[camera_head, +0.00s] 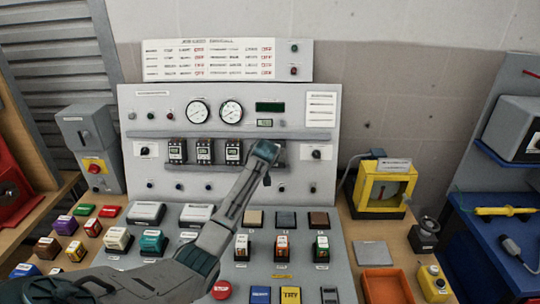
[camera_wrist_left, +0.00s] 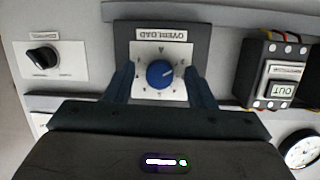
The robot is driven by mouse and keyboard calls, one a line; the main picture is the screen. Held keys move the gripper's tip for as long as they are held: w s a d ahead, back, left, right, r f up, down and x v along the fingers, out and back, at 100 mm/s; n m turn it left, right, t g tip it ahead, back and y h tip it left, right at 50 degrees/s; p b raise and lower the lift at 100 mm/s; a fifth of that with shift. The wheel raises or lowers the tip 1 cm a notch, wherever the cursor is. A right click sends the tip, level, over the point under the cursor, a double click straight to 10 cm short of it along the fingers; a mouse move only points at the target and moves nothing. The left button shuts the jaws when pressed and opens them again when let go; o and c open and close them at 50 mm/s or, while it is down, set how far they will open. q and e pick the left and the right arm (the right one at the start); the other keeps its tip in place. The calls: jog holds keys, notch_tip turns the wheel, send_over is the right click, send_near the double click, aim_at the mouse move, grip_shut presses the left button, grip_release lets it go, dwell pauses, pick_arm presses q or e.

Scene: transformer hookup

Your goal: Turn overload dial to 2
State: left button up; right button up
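The overload dial is a round blue knob (camera_wrist_left: 160,74) on a white plate under an "OVERLOAD" label (camera_wrist_left: 162,34), upside down in the left wrist view. Its light pointer mark slants to the upper right there; the plate's marks are too small to read. My left gripper (camera_wrist_left: 160,88) is open, with one finger on each side of the knob and gaps between. I cannot tell whether the fingertips reach past its face. In the head view my left gripper (camera_head: 264,158) is at the upright panel and hides the dial. My right gripper is not in view.
The upright grey panel (camera_head: 150,103) carries two gauges (camera_head: 231,111) and several breakers (camera_head: 204,151) left of my gripper. A black rotary switch (camera_head: 316,154) is to its right. The sloping desk below holds several blocks; a yellow device (camera_head: 383,187) stands at right.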

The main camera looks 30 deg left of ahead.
pick_arm(q)
jog(key=shift+s+r, duration=0.1)
jog(key=shift+r, duration=0.1)
jog(key=b+v, duration=0.3)
jog(key=v, duration=0.7)
jog(key=shift+s+d, duration=0.15)
jog(key=shift+s, duration=0.05)
dwell(0.4)
